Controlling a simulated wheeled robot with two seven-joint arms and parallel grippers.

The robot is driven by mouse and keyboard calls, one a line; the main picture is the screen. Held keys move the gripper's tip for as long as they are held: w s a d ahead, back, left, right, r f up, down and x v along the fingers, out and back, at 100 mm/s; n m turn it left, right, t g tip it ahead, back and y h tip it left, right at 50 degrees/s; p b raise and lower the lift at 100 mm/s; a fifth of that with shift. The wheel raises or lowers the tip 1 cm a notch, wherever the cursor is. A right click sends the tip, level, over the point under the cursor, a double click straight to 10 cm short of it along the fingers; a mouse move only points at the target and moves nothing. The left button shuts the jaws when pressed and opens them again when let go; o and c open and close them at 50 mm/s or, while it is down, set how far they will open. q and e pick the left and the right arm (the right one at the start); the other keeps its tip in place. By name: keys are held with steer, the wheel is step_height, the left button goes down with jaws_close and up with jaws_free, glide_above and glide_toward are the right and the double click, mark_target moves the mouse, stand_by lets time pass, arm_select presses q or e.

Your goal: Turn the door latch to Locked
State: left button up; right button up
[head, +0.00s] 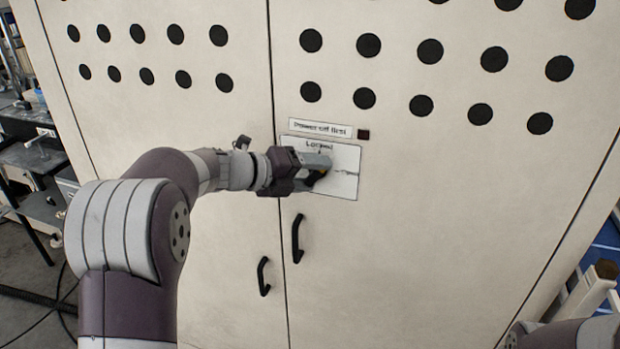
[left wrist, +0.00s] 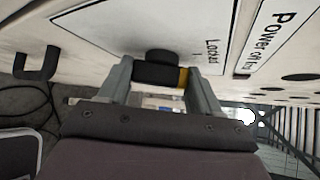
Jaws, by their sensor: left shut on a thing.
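The door latch is a dark bar with a yellow end on a white plate (head: 345,184) on the cabinet door. The word "Locked" and a tick mark show at the plate's top. My left gripper (head: 322,170) is shut on the latch (left wrist: 158,73) and hides most of it in the head view. In the left wrist view the bar lies between both fingers, its yellow end toward the side with "Locked" (left wrist: 211,50). Exact alignment with the tick is hard to tell. My right gripper is not in view.
Two black door handles (head: 298,238) (head: 264,276) stick out below. The cabinet doors have rows of black holes. Shelving (head: 25,150) stands at the left.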

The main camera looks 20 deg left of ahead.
arm_select(q)
steer(key=shift+a+f+n+h+b, duration=0.1)
steer(key=shift+f+n+h+b, duration=0.15)
steer(key=shift+n+h+b, duration=0.3)
steer(key=shift+r, duration=0.1)
steer(key=shift+n+t+h+b, duration=0.25)
steer(key=shift+t+h+b, duration=0.15)
steer(key=shift+b, duration=0.3)
steer(key=shift+f+n+t+h+b, duration=0.3)
steer(key=shift+n+t+h+b, duration=0.3)
steer(key=shift+n+h+b, duration=0.75)
steer(key=shift+r+b, duration=0.1)
steer(key=shift+b, duration=0.4)
